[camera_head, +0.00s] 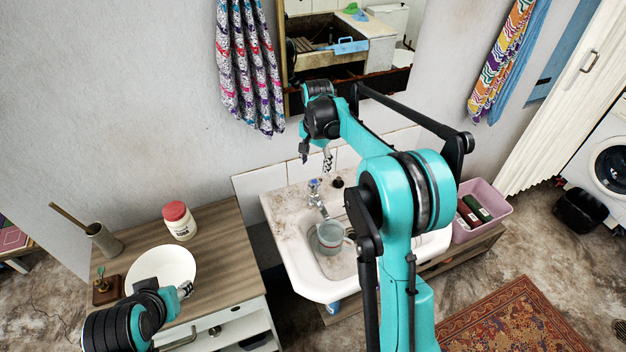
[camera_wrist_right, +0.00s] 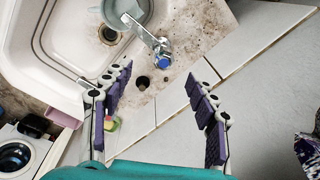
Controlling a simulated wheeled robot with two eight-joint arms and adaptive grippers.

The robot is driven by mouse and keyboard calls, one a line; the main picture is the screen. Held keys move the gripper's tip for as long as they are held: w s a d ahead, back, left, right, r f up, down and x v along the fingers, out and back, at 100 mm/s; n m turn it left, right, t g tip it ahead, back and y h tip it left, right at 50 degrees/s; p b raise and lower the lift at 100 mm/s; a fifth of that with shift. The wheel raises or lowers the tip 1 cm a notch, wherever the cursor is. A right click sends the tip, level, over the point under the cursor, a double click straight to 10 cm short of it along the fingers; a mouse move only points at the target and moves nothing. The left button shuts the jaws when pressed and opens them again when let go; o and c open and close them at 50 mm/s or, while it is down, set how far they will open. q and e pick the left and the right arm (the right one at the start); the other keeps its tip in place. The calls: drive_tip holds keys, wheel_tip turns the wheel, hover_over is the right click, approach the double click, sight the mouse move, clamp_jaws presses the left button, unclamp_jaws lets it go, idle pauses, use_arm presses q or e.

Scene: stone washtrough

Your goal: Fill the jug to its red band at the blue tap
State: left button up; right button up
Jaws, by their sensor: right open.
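The tap (camera_head: 317,194) has a chrome spout and a blue cap, and stands at the back of the white sink (camera_head: 290,248). The jug (camera_head: 330,234) is greyish and see-through and stands in the basin under the spout. Its red band and water level are too small to make out. In the right wrist view, the tap's blue cap (camera_wrist_right: 164,61) lies just beyond my fingertips, and part of the jug (camera_wrist_right: 128,10) shows at the top edge. My right gripper (camera_wrist_right: 158,72) is open and empty above the tap. My left gripper (camera_head: 186,289) is beside the bowl, its fingers unclear.
A wooden-topped cabinet (camera_head: 219,240) left of the sink carries a white bowl (camera_head: 160,262), a red-lidded jar (camera_head: 180,220) and a brush holder (camera_head: 104,240). A pink bin (camera_head: 489,192) with bottles stands right of the sink. A mirror (camera_head: 345,20) hangs behind.

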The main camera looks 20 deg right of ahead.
drive_tip(key=m+g, duration=0.1)
drive_tip(key=m, duration=0.1)
hover_over(314, 181)
wheel_tip(314, 181, down, 4)
drive_tip(key=shift+s+f, duration=0.15)
drive_tip(key=shift+f, duration=0.4)
wheel_tip(314, 181, down, 8)
drive_tip(key=shift+r+b, duration=0.2)
drive_tip(key=shift+b, duration=0.65)
drive_tip(key=c, duration=1.2)
